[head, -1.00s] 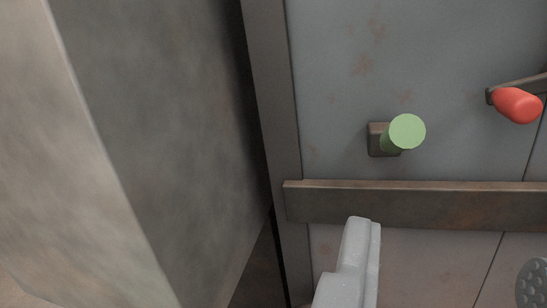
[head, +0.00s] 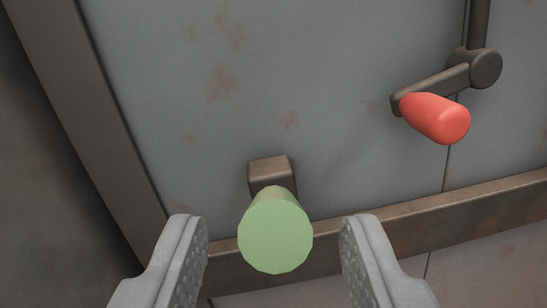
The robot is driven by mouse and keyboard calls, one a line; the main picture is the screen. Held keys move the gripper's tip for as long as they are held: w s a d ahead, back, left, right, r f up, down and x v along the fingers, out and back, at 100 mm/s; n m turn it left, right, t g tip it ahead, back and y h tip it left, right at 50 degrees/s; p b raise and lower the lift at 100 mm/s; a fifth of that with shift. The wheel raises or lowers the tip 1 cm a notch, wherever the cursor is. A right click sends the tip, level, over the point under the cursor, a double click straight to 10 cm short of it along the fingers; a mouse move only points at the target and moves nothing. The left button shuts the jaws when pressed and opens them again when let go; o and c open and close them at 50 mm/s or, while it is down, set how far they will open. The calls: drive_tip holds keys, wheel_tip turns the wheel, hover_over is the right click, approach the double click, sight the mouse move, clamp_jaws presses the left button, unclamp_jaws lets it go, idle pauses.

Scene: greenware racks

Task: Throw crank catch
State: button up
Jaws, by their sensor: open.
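The crank catch (head: 435,112) is a dark arm on a round pivot with a red handle, mounted on a grey metal door at the upper right. Its arm slopes down to the left from the pivot, and the red handle points out toward me. My gripper (head: 275,245) is open, with its two grey fingers low in the picture. A green round knob (head: 275,235) on a brown block shows between the fingers. I cannot tell whether it lies within their reach in depth. The red handle is to the right of and above the right finger, apart from it.
The grey door (head: 300,60) has rust spots and a vertical seam. A brown horizontal bar (head: 400,232) crosses it behind the fingers. A brown frame post (head: 90,120) runs down the left side, with a dark wall beyond. A dark rod rises from the crank's pivot.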

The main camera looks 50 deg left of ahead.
drive_tip(key=shift+b+x, duration=0.3)
drive_tip(key=shift+x, duration=1.35)
